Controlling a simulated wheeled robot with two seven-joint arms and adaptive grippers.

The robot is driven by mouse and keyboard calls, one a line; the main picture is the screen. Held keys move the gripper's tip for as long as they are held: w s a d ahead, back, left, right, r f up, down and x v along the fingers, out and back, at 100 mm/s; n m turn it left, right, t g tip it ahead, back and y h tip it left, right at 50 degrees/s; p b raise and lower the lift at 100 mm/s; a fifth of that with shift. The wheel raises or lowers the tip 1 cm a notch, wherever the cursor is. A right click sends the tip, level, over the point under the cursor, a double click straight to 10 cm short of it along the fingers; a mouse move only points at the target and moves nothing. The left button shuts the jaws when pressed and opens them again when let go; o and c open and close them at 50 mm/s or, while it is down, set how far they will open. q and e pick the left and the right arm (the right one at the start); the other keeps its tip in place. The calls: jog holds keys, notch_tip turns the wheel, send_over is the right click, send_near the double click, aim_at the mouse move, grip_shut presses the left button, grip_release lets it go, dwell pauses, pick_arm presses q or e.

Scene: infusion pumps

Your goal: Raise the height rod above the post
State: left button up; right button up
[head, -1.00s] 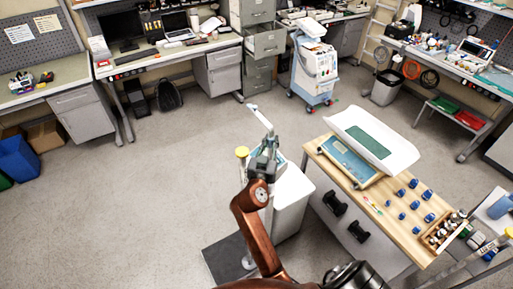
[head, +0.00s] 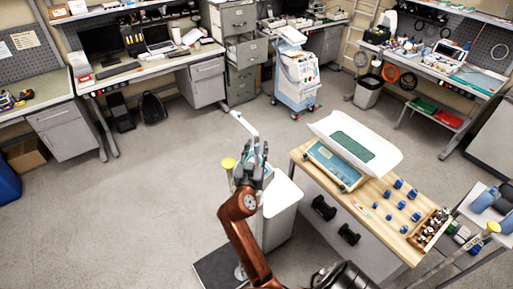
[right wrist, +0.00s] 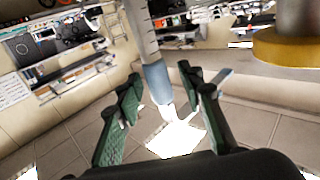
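The height rod shows in the right wrist view as a pale graduated bar (right wrist: 145,35) with a blue-grey sleeve (right wrist: 157,82). It runs down between the spread fingers of my right gripper (right wrist: 160,88), with gaps visible on both sides. In the head view, a white arm (head: 243,125) reaches up and left just beyond my right gripper (head: 259,163). The lower post is largely hidden behind my arm. A yellow round cap (head: 228,163) stands just left of the gripper and a yellow disc (right wrist: 290,48) shows in the right wrist view. My left gripper is not in view.
A wooden-topped cabinet (head: 372,222) with a white baby scale (head: 355,143) and blue weights stands close on the right. A white bin-like unit (head: 285,207) is beside my arm. A dark platform (head: 215,272) lies below. The floor at left is clear.

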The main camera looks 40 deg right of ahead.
notch_tip(320, 180, up, 10)
jog(key=shift+r, duration=0.1)
dwell(0.5)
